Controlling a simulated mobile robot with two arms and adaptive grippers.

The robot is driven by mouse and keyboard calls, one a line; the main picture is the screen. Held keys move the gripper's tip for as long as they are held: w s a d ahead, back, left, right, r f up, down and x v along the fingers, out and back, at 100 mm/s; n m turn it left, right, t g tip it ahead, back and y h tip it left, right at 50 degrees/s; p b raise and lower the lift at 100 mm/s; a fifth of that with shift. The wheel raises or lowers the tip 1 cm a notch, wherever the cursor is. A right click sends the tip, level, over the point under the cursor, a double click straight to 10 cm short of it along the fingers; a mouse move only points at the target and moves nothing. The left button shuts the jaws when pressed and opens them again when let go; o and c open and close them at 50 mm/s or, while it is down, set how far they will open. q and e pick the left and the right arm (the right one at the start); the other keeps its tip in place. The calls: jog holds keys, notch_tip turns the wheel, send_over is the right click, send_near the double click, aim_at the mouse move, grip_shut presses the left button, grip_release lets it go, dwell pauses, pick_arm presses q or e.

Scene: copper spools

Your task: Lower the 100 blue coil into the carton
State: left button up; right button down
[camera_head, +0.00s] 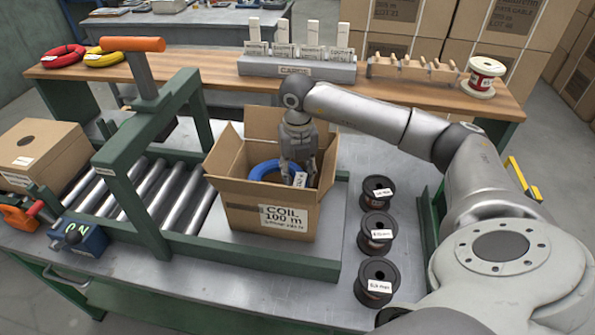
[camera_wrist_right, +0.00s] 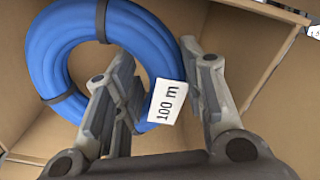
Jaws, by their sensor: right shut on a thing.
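The blue coil (camera_head: 262,170) is inside the open carton (camera_head: 262,198), partly hidden by the carton's walls and my gripper. In the right wrist view the coil (camera_wrist_right: 62,58) shows dark ties and a white "100 m" tag (camera_wrist_right: 167,101). My right gripper (camera_head: 300,172) reaches down into the carton from above, shut on the coil at its tag side. Its fingers also show in the right wrist view (camera_wrist_right: 160,108), on either side of the coil's tag end. The carton's front label reads "COIL 100 m". Whether the coil touches the carton floor cannot be told. My left gripper is not in view.
The carton stands on the metal table beside a roller conveyor (camera_head: 140,190) with a green frame. Several black spools (camera_head: 377,228) stand right of it. A closed box (camera_head: 40,150) is at far left. Red (camera_head: 62,55) and yellow (camera_head: 105,58) coils lie on the wooden bench behind.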

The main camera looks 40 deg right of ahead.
jog(key=shift+f+b, duration=2.4)
jog(key=shift+f, duration=1.15)
jog(key=shift+s+a+f, duration=0.25)
jog(key=shift+s+f, duration=0.15)
jog(key=shift+f, duration=0.05)
jog(key=shift+b, duration=0.3)
jog(key=c, duration=0.8)
grip_release()
jog(key=shift+s, duration=0.1)
jog(key=r, duration=1.2)
jog(key=shift+w+r, duration=0.25)
jog(key=shift+w, duration=0.05)
jog(key=shift+d+r, duration=0.1)
jog(key=shift+r, duration=0.25)
jog(key=shift+r, duration=0.1)
